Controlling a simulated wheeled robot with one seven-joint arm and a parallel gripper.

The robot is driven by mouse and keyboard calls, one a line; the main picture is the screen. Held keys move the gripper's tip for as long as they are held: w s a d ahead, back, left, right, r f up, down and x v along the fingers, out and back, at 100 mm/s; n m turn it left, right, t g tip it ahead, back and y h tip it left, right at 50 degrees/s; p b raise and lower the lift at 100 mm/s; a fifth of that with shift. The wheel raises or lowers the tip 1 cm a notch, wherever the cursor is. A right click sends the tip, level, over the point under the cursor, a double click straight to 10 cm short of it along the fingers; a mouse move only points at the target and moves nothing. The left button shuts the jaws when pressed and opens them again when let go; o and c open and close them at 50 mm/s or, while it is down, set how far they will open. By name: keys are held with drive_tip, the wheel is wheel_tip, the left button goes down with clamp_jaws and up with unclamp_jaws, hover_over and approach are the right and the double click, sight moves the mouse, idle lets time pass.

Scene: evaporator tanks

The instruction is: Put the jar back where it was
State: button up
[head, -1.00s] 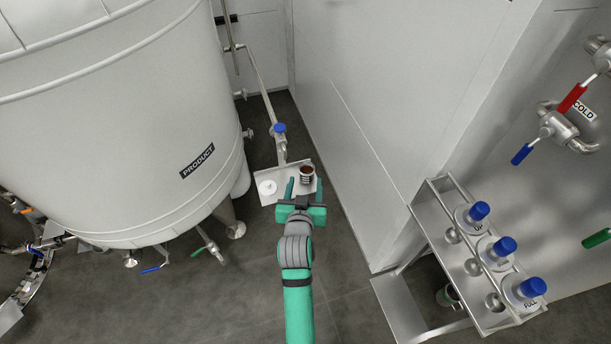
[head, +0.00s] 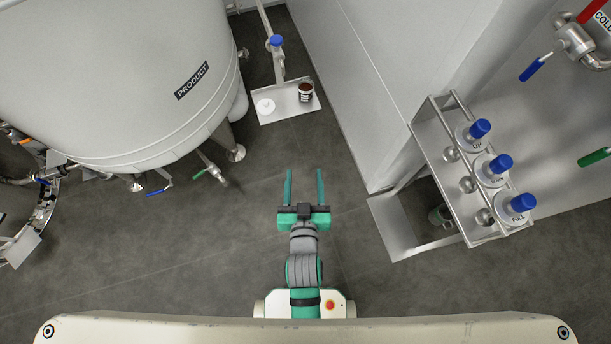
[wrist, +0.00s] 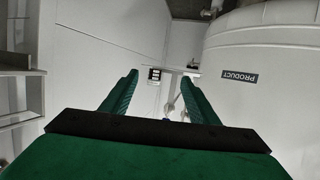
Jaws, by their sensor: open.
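The jar (head: 305,92) is a small open-topped jar with dark contents and a black-and-white label. It stands upright on the right part of a small metal shelf (head: 286,108) beside the product tank. A round white lid-like disc (head: 265,106) lies on the shelf's left part. My gripper (head: 304,171) is open and empty, well apart from the shelf, with its fingers pointing toward it. In the wrist view my gripper's green fingers (wrist: 160,80) are spread with nothing between them; the jar cannot be clearly made out there.
The large product tank (head: 110,80) stands at left, with valves near its base. A blue-handled tap (head: 277,42) is above the shelf. The floor between is clear.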

drive_tip(key=v, duration=1.9)
drive_tip(key=shift+s+d+t, duration=0.15)
drive_tip(key=shift+s+t, duration=0.1)
drive_tip(key=shift+t, duration=0.15)
